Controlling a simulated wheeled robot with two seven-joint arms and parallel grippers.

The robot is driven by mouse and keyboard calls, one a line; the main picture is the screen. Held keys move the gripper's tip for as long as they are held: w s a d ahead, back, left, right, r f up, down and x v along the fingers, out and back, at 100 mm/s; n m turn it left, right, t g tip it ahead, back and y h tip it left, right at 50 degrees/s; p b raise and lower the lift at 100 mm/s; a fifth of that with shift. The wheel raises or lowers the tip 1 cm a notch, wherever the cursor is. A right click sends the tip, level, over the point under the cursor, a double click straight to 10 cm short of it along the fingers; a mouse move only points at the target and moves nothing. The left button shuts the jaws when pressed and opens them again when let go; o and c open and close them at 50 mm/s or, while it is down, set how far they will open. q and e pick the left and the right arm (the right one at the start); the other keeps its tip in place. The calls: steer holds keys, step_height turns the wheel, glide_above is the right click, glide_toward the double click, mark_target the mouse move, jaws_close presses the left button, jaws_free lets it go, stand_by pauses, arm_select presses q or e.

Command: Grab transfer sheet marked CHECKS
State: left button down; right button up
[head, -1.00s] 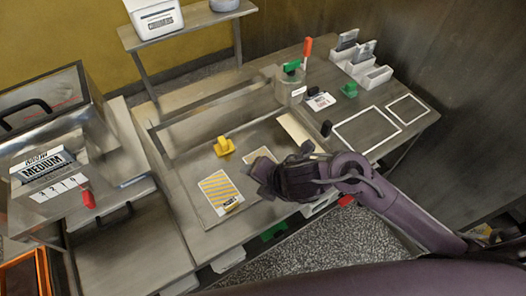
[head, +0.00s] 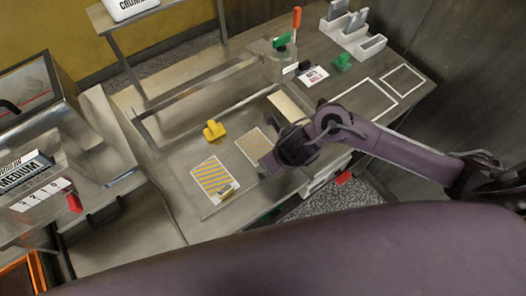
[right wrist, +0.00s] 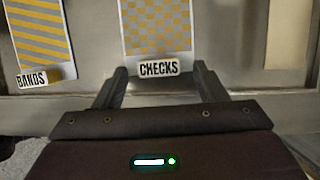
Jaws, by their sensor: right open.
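The transfer sheet marked CHECKS (right wrist: 158,32) lies flat on the metal worktop, with a gold check pattern and its label tab (right wrist: 159,68) towards me. In the head view the CHECKS sheet (head: 254,144) is just left of my right gripper, its label hidden. My right gripper (right wrist: 160,75) is open and empty, its fingers on either side of the label in the picture; I cannot tell their height above it. In the head view the right gripper (head: 268,162) is partly hidden by its own wrist. My left gripper is not in view.
The striped BANDS sheet (head: 214,178) lies left of CHECKS, and a plain cream sheet (head: 290,107) lies right. A yellow handled block (head: 213,131) stands behind. The worktop's front edge (right wrist: 280,100) runs close to my gripper. White racks (head: 350,35) stand at the back right.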

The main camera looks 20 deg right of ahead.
steer(key=shift+f, duration=0.15)
steer(key=c, duration=1.1)
steer(key=shift+o, duration=0.2)
